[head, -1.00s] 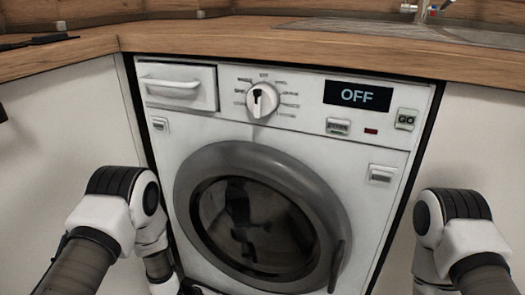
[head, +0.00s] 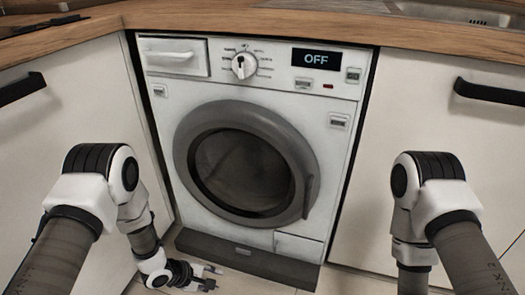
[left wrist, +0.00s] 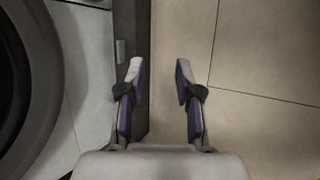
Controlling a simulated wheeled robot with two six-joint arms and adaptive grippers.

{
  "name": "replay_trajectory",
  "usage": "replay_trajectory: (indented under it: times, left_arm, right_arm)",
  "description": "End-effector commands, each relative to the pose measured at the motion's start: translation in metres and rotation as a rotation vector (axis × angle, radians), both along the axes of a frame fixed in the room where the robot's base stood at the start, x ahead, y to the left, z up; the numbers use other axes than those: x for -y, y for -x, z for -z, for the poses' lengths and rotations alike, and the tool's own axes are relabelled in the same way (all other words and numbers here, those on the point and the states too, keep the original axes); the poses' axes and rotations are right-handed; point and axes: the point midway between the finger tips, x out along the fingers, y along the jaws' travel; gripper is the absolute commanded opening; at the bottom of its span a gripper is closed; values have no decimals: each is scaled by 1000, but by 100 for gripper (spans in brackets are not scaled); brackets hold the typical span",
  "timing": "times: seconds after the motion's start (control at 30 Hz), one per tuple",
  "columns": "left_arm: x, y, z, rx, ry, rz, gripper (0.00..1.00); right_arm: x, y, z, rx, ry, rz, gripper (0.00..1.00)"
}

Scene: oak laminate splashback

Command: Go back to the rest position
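My left gripper (head: 208,276) hangs low in front of the washing machine (head: 342,150), near the floor by its dark plinth. In the left wrist view its two fingers (left wrist: 158,75) are apart with nothing between them. My right arm comes in from the right of the head view, bent downward. My right gripper is out of the frame. The washing machine's round door (head: 247,108) is shut, and its display (head: 316,58) reads OFF.
A wooden worktop (head: 215,17) runs above the machine, with a sink (head: 455,12) at the back right. White cupboards with black handles (head: 487,92) flank the machine. The tiled floor (left wrist: 255,60) beneath my left gripper looks clear.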

Motion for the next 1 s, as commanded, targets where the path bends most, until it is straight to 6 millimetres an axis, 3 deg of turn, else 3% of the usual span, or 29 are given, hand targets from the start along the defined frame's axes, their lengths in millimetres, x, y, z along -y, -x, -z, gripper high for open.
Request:
replay_trajectory:
  times: [0.03,0.27,0.37,0.47,0.7,0.8,1.0]
  left_arm:
    - [0,1,-18,-1,0,0,34]
    - [-2,12,-72,-28,1,-8,34]
    - [-4,22,-104,-53,0,-28,34]
    - [-7,38,-150,-95,-2,-69,34]
    - [-26,95,-262,-151,-94,-87,34]
    - [-36,123,-303,-153,-165,-40,34]
    - [-60,179,-370,-150,-334,134,34]
  right_arm:
    - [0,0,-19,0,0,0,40]
    - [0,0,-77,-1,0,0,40]
    - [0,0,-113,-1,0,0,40]
    - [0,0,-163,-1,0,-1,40]
    - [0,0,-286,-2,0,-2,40]
    - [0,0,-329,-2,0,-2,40]
    - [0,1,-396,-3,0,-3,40]
